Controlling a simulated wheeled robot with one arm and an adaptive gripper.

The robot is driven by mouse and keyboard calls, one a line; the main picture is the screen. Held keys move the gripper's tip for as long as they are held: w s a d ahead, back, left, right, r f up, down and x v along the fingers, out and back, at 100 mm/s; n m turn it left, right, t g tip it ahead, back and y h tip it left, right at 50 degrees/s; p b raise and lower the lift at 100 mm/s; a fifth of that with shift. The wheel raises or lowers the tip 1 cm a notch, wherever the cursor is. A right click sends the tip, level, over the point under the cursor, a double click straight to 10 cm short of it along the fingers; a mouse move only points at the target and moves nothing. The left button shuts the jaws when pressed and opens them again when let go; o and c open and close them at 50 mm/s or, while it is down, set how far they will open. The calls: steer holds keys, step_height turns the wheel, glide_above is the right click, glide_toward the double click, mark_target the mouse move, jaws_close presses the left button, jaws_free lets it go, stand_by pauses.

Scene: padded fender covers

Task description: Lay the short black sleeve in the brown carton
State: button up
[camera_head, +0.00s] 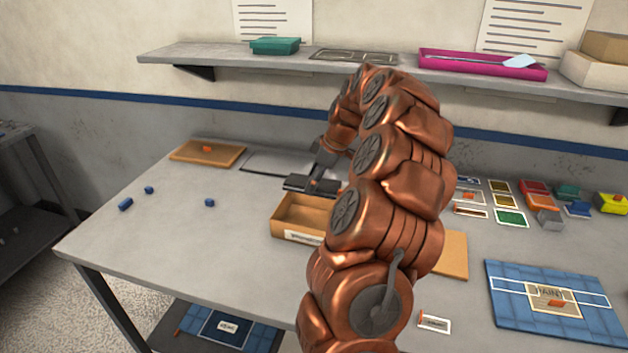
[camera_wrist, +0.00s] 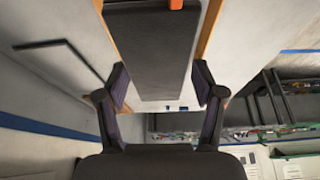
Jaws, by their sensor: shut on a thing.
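The short black sleeve (camera_head: 298,184) is a flat dark strip with an orange tab. My gripper (camera_head: 322,176) is shut on it and holds it level, near the far rim of the brown carton. In the wrist view the sleeve (camera_wrist: 150,55) lies between my two fingers (camera_wrist: 161,80), orange tab at the top edge. The brown carton (camera_head: 290,233) is an open box with a white label on its front. My arm hides its right part. Brown edges show on both sides of the sleeve in the wrist view. I cannot tell the sleeve's exact height above the carton.
A blue quilted pad (camera_head: 510,310) and coloured blocks (camera_head: 535,188) lie to the right. A wall shelf (camera_head: 220,57) runs above the bench. The left front bench is mostly clear.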

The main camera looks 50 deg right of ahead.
steer(key=shift+s+d+f+b, duration=0.1)
steer(key=shift+b, duration=0.35)
steer(key=shift+s+f, duration=0.1)
steer(key=shift+f, duration=0.2)
steer(key=b, duration=0.4)
glide_above(312, 226)
steer(key=s, duration=0.1)
steer(key=shift+d+f, duration=0.2)
steer(key=shift+f, duration=0.85)
steer(key=shift+d+f, duration=0.15)
steer(key=shift+f, duration=0.9)
steer(key=shift+f+b, duration=0.6)
steer(key=shift+b, duration=0.3)
steer(key=shift+f, duration=0.2)
steer(key=shift+f+b, duration=2.5)
steer(key=shift+f, duration=1)
steer(key=o, duration=1.4)
steer(key=shift+c, duration=0.2)
steer(key=shift+r, duration=0.1)
